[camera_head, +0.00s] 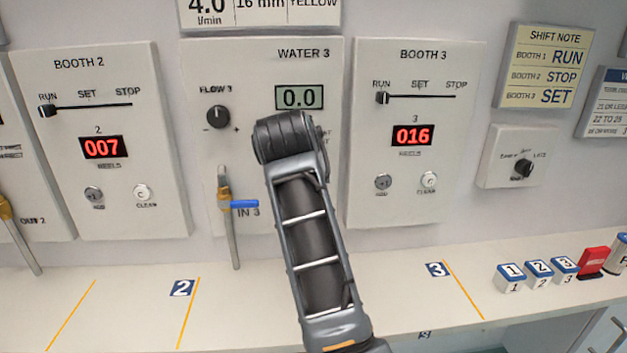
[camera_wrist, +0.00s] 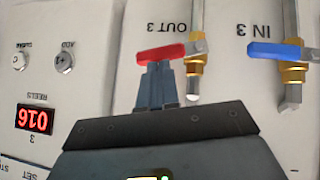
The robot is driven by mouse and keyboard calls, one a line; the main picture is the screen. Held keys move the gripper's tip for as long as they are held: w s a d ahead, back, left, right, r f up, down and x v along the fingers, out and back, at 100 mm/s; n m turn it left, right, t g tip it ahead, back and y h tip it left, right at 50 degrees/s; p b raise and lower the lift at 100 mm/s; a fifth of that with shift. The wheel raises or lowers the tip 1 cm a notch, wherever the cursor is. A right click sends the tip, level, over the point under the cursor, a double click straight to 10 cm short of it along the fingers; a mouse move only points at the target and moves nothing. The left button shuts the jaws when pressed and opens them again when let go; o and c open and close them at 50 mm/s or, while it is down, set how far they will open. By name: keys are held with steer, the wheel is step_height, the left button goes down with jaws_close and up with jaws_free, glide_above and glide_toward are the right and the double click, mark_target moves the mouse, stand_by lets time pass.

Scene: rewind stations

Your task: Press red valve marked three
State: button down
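The red valve handle (camera_wrist: 160,54) shows in the wrist view on a brass valve (camera_wrist: 195,69), beside the label OUT 3 (camera_wrist: 166,27), which appears upside down there. My gripper (camera_wrist: 158,68) has its two grey fingers together, with no gap that I can make out. The fingertips are right at the red handle's edge; I cannot tell whether they touch it. Nothing shows held between them. In the head view my arm hides the red valve and the gripper.
The blue valve handle IN 3 (camera_head: 244,204) is close by, also in the wrist view (camera_wrist: 275,50). The Booth 3 panel (camera_head: 415,130) shows 016. The water display (camera_head: 299,97) reads 0.0. Numbered blocks (camera_head: 511,277) and a red item (camera_head: 593,262) stand on the counter (camera_head: 400,300).

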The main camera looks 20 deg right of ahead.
steer(key=shift+s+d+f+m+t+y, duration=0.15)
steer(key=shift+d+f+m+y, duration=0.15)
steer(key=shift+y, duration=0.25)
steer(key=shift+d+f+m+t+y, duration=0.15)
steer(key=shift+d+f+m+y, duration=0.15)
steer(key=shift+y, duration=0.25)
steer(key=w+r+p+v, duration=0.2)
steer(key=v, duration=1.1)
steer(key=shift+d+f, duration=0.15)
steer(key=shift+f, duration=0.05)
